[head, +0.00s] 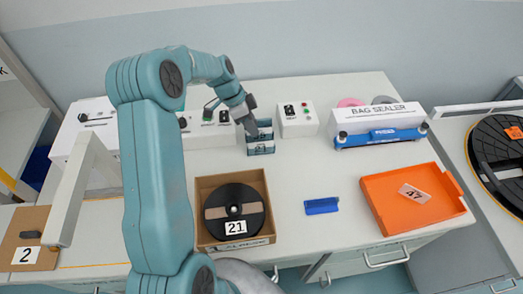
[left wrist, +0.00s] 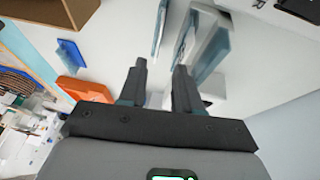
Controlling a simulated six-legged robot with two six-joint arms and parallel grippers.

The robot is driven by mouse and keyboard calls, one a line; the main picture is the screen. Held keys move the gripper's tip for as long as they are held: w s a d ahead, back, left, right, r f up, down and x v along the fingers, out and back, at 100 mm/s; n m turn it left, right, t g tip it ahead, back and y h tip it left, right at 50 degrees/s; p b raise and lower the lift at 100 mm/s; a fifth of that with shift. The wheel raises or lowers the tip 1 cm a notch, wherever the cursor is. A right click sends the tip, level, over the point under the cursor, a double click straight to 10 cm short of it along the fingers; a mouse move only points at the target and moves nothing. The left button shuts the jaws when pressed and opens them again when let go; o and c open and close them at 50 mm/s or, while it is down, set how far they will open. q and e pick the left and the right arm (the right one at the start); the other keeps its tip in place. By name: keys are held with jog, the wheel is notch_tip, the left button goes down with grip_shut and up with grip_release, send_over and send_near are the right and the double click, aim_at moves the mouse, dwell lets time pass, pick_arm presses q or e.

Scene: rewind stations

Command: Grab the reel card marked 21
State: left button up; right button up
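A small teal and white card rack (head: 269,152) stands near the back of the bench, with the reel card marked 21 (head: 261,148) at its front. Another card (head: 264,134) shows behind it; its number is too small to read surely. My left gripper (head: 252,132) is just above the rack's left side, pointing down. In the left wrist view my left gripper (left wrist: 159,66) is open, with nothing between its fingers. Pale, teal-edged panels (left wrist: 188,38) show beyond its fingertips, apart from them as far as I can tell. My right gripper is out of view.
A cardboard box (head: 262,180) holds a black reel (head: 235,197) labelled 21. A blue block (head: 321,206) lies on the bench. An orange tray (head: 378,205) holds a card marked 47 (head: 413,192). A bag sealer (head: 380,118) and white control boxes (head: 297,119) line the back.

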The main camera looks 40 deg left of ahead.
pick_arm(q)
jog(key=shift+s+d+f, duration=0.35)
jog(key=shift+d+f, duration=0.05)
jog(key=shift+f, duration=0.1)
jog(key=x, duration=0.3)
jog(key=b+x, duration=0.1)
jog(key=x, duration=0.1)
jog(key=shift+w+a+f, duration=0.15)
jog(key=shift+w+a, duration=0.05)
jog(key=shift+a, duration=0.05)
jog(key=shift+s, duration=0.35)
jog(key=shift+w, duration=0.2)
grip_shut()
